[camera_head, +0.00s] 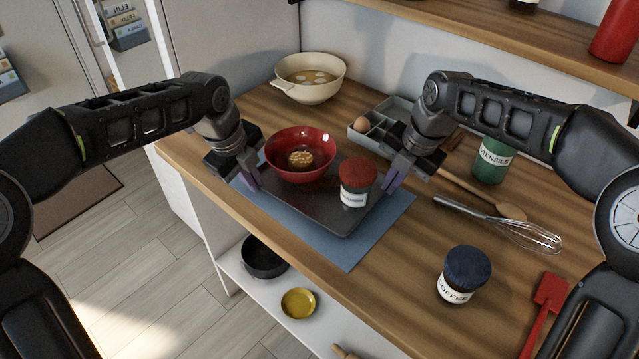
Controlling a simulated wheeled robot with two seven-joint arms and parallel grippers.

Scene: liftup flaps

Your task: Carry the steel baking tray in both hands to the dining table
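The dark baking tray (312,203) is level over a blue mat on the wooden counter; I cannot tell whether it touches the mat. On it are a red bowl (318,143) with a round brown item (299,159) inside, and a white jar with a red lid (357,182). My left gripper (252,182) points down at the tray's left edge. My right gripper (394,182) points down at its right edge, beside the jar. The purple fingertips of both meet the tray's edges in the picture, but their grip is not clear. No dining table is in view.
A cream pot (311,78) stands at the back. A grey divided tray (383,125) is behind my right gripper. Open floor (120,265) is left of the counter.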

